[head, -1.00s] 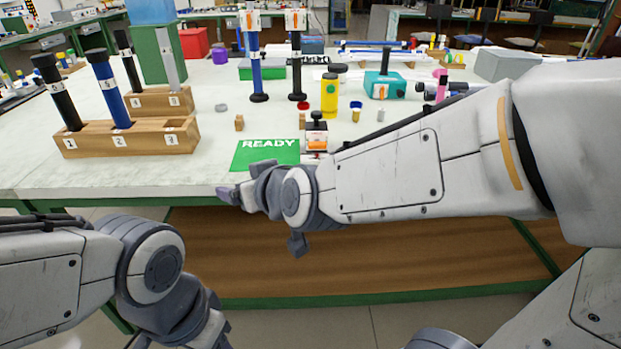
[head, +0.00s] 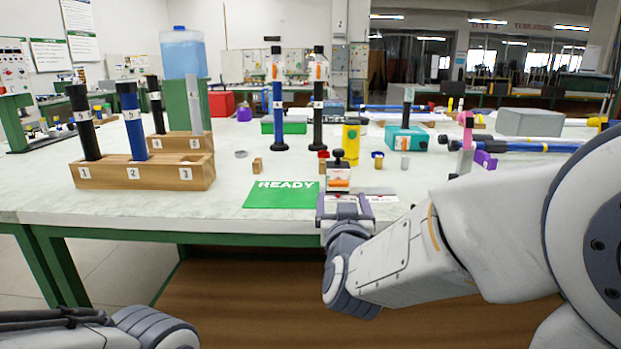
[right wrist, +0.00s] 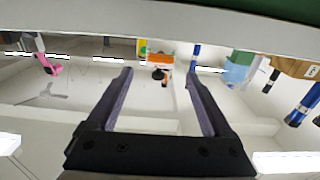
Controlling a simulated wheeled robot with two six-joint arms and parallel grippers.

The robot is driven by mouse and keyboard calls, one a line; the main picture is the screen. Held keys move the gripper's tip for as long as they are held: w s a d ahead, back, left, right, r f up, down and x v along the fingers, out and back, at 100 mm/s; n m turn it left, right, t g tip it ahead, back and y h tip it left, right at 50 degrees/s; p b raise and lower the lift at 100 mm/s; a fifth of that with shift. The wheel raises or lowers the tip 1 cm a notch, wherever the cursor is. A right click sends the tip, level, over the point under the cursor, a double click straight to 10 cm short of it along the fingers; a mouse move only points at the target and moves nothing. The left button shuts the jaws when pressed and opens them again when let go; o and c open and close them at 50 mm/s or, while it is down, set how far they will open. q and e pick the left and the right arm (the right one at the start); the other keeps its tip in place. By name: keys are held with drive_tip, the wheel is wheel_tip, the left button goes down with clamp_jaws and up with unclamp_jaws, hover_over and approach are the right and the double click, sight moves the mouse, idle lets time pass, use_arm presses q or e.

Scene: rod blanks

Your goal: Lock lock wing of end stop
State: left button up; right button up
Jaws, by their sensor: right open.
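The end stop (head: 338,177), a small white block with an orange band, stands near the table's front edge beside the green READY card. Its black lock wing (head: 338,155) is on top; its exact angle is too small to tell. My right gripper (head: 345,204) is at the front edge, just in front of the end stop, open and empty. In the right wrist view, which looks upside down, the end stop (right wrist: 160,61) and its lock wing (right wrist: 159,74) appear beyond and between the spread fingers (right wrist: 159,80). My left gripper is out of view; only part of my left arm shows.
The READY card (head: 283,194) lies to the left. A wooden rack (head: 190,176) holds a black and a blue rod further left. Two upright rods (head: 277,100) stand further back.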

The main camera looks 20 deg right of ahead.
sight(339, 185)
drive_tip(key=shift+p+x, duration=1.25)
drive_tip(key=shift+p, duration=0.9)
drive_tip(key=x, duration=0.3)
drive_tip(key=shift+w, duration=0.2)
drive_tip(key=shift+w+d, duration=0.2)
drive_tip(key=shift+w, duration=0.35)
clamp_jaws()
